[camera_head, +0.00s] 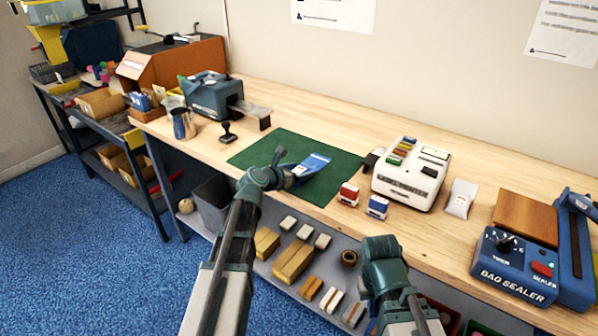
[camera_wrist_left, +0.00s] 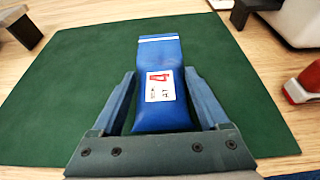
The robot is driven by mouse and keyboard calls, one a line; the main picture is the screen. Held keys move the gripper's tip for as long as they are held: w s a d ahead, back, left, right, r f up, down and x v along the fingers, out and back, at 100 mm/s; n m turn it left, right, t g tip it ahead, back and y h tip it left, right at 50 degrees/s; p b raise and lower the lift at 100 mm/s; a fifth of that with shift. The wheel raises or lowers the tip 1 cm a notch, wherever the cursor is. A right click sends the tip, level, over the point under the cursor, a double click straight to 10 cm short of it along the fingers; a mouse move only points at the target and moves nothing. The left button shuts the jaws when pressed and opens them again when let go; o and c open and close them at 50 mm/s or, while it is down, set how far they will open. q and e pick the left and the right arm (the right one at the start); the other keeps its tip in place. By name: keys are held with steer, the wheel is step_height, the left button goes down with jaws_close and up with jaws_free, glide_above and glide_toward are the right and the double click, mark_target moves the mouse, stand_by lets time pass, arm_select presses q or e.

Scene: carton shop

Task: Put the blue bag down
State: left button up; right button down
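The blue bag (camera_head: 313,164), with a white-and-red label and a pale stripe at its far end, is over the green mat (camera_head: 338,155). In the left wrist view the bag (camera_wrist_left: 160,95) lies between both fingers of my left gripper (camera_wrist_left: 161,85), which sit close along its sides near the tips; it seems gripped. In the head view my left gripper (camera_head: 290,173) is at the bag's near end. The bag's height above the mat is hard to tell. My right gripper (camera_head: 381,246) is in front of the table edge, its fingers hidden.
Red and blue stamps (camera_head: 348,194) stand right of the mat, near a white device (camera_head: 411,174). A blue bag sealer (camera_head: 515,265) is at the far right. A black stamp (camera_head: 228,133) and a metal cup (camera_head: 183,124) stand left. The mat around the bag is clear.

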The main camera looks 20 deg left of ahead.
arm_select(q)
steer(key=shift+o, duration=1.2)
steer(key=shift+r, duration=0.1)
steer(key=shift+s+a+r+p, duration=0.1)
steer(key=shift+s+r+p, duration=0.15)
steer(key=shift+s+p, duration=0.1)
steer(key=p+v, duration=0.4)
steer(key=v, duration=0.7)
steer(key=shift+s+a, duration=0.1)
